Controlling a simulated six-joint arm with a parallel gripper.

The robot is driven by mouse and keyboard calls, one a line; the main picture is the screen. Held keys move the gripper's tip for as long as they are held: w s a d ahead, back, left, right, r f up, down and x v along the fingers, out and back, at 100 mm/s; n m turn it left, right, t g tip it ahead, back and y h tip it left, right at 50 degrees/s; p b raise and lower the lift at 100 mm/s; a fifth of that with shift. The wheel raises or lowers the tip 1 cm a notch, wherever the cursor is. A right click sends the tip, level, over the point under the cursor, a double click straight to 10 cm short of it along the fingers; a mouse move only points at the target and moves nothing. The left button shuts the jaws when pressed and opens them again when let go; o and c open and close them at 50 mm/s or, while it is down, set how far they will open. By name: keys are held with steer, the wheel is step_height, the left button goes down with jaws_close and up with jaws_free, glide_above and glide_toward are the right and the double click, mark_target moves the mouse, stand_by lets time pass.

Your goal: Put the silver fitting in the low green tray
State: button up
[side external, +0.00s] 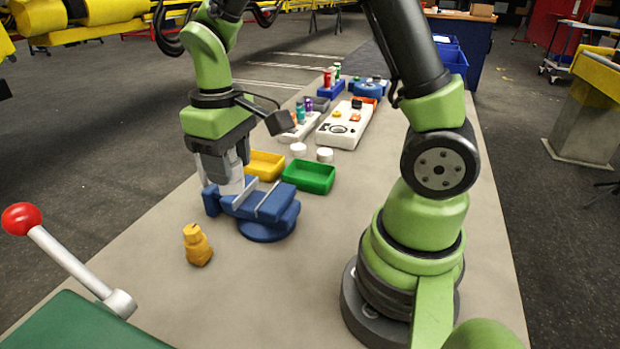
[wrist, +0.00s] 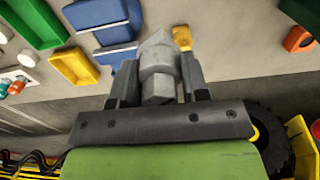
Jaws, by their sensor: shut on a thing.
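The silver fitting (wrist: 157,70) is a grey stepped piece with a pointed end, held between the two fingers of my gripper (wrist: 158,82). In the side external view my gripper (side external: 222,165) points down just behind the left end of the blue vise. The fitting's pale lower part (side external: 232,186) shows under the fingers there; whether it touches the vise is unclear. The low green tray (side external: 308,178) is empty and lies to the right of my gripper, beyond the vise. The green tray also shows at the upper left of the wrist view (wrist: 38,22).
The blue vise (side external: 265,212) stands close to my gripper. A yellow tray (side external: 265,165) adjoins the green one. A yellow fitting (side external: 197,245) stands in front. White round pieces (side external: 325,155) and a white panel (side external: 345,125) lie beyond the trays. A red-knobbed lever (side external: 70,260) is front left.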

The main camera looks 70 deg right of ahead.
steer(key=w+d+f, duration=0.2)
steer(key=d+f, duration=0.1)
steer(key=d, duration=1.1)
glide_above(309, 176)
steer(key=a, duration=0.2)
step_height(309, 176, down, 3)
steer(key=shift+s+f, duration=0.2)
steer(key=shift+f, duration=0.85)
steer(key=shift+s+f, duration=0.2)
steer(key=shift+f, duration=0.8)
steer(key=shift+f, duration=0.8)
steer(key=shift+f, duration=1.35)
steer(key=o, duration=1.1)
steer(key=shift+c, duration=0.2)
